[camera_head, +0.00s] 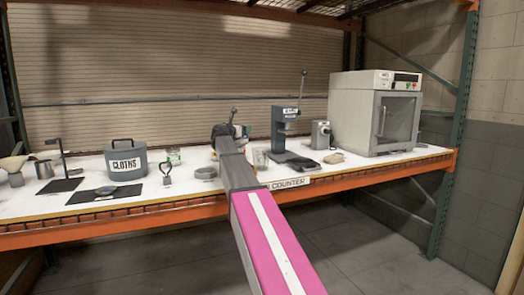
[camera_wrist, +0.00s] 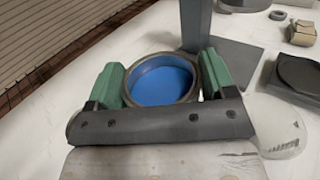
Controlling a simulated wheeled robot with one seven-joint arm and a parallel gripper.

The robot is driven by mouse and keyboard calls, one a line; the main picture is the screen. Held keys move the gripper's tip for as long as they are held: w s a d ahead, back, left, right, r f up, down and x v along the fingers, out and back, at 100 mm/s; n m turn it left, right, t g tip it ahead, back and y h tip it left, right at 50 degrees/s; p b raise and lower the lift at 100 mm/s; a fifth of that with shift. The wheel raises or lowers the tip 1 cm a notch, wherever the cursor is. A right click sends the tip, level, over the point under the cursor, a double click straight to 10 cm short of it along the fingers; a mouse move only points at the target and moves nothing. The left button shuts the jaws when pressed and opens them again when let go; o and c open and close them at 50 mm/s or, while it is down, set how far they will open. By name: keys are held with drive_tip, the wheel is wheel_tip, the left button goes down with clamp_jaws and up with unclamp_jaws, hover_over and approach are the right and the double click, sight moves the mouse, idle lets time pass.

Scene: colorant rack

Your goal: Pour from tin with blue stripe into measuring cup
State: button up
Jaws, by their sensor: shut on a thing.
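My gripper (camera_wrist: 160,84) is shut on a round tin (camera_wrist: 196,90) in the wrist view, with a green finger on each side of it. The tin has a dark rim and its inside shows blue. Its outer side is hidden, so I cannot see a stripe. A clear cup, which looks like the measuring cup (camera_wrist: 280,127), stands just right of my gripper in the wrist view, partly cut off by it. In the head view a clear cup (camera_head: 261,158) shows right of my arm. My arm hides most of the gripper and the tin there.
A grey stand (camera_head: 284,128) with a lever, a small grey machine (camera_head: 320,135) and a large oven (camera_head: 350,112) stand on the right. A grey CLOTHS bucket (camera_head: 126,170), a glass jar (camera_head: 174,156) and dark mats (camera_head: 94,196) are on the left.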

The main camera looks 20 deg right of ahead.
sight(246, 143)
drive_tip(key=shift+s, duration=0.15)
drive_tip(key=shift+s+d+f+m, duration=0.45)
drive_tip(key=shift+s+m, duration=0.2)
drive_tip(key=shift+m, duration=0.35)
drive_tip(key=shift+s+d+f+m, duration=0.45)
drive_tip(key=shift+s+m, duration=0.2)
drive_tip(key=shift+m, duration=0.35)
drive_tip(key=shift+s+d+r+m+h+p, duration=0.25)
drive_tip(key=shift+s+d+m, duration=0.25)
drive_tip(key=shift+s+m, duration=0.3)
drive_tip(key=shift+s+d+r+m+h+p, duration=0.2)
drive_tip(key=shift+s+d+m, duration=0.35)
drive_tip(key=shift+m, duration=0.45)
idle(1.0)
drive_tip(key=shift+s+d+r+m+h, duration=0.15)
drive_tip(key=shift+s+m+h, duration=0.1)
drive_tip(key=shift+m, duration=0.55)
drive_tip(key=shift+s+d+r+m+h, duration=0.1)
drive_tip(key=shift+s+m, duration=0.15)
drive_tip(key=shift+m, duration=0.55)
idle(1.5)
